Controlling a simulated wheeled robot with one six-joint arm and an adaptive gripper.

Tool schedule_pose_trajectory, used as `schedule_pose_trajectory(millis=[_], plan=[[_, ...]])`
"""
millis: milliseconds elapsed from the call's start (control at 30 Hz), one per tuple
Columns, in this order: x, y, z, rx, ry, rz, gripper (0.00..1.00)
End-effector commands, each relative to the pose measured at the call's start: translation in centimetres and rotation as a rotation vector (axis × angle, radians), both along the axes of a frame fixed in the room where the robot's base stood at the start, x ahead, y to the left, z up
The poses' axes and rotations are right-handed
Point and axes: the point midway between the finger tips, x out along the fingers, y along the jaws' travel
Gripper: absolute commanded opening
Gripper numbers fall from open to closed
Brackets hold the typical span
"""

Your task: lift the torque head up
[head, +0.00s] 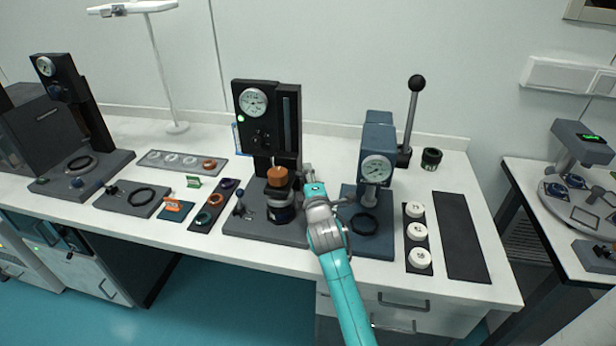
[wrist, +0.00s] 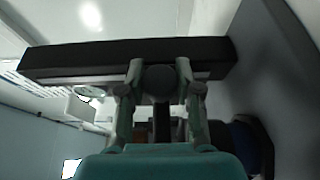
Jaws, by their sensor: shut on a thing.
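The black tester stand in the middle of the table carries a black block with a white dial, which looks like the torque head (head: 263,122). An orange cylinder (head: 277,176) sits below it on a dark, white-banded round part (head: 281,199). My gripper (head: 308,181) is at the right side of this stand, low beside the column. In the wrist view my gripper (wrist: 160,78) has its two fingers on either side of a dark round knob (wrist: 160,84), shut on it. A wide black block (wrist: 75,60) spans behind the fingers. The head view hides the knob behind my gripper.
A blue-grey press (head: 378,143) with a dial and a black-knobbed lever stands close to the right of my arm. White round pieces (head: 420,232) sit in a dark strip farther right. Coloured rings (head: 203,218) lie left of the stand. A dark mat (head: 460,235) is bare.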

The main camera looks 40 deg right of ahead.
Motion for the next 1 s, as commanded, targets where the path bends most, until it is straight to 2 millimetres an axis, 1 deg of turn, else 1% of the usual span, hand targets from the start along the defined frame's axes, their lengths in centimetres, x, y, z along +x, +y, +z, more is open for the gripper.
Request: schedule_pose_trajectory(millis=[33, 100, 200, 300, 533, 567, 600, 633, 667, 1000], plan=[[0.1, 0.0, 1.2, -0.004, -0.008, 0.0, 0.0], [0.1, 0.0, 2.6, -0.003, -0.012, -0.001, 0.0], [0.1, 0.0, 3.9, -0.004, -0.009, 0.0, 0.0], [0.0, 0.0, 4.4, -0.003, -0.007, 0.0, 0.0], [0.0, 0.0, 4.3, -0.002, -0.005, 0.001, 0.0], [0.0, 0.0, 4.3, -0.002, -0.005, 0.001, 0.36], [0.0, 0.0, 4.2, -0.001, -0.004, 0.001, 0.46], [0.0, 0.0, 4.2, -0.001, -0.004, 0.001, 0.53], [0.0, 0.0, 4.2, -0.001, -0.004, 0.001, 0.58], [-0.1, 0.1, 4.2, -0.001, -0.004, 0.001, 0.58]])
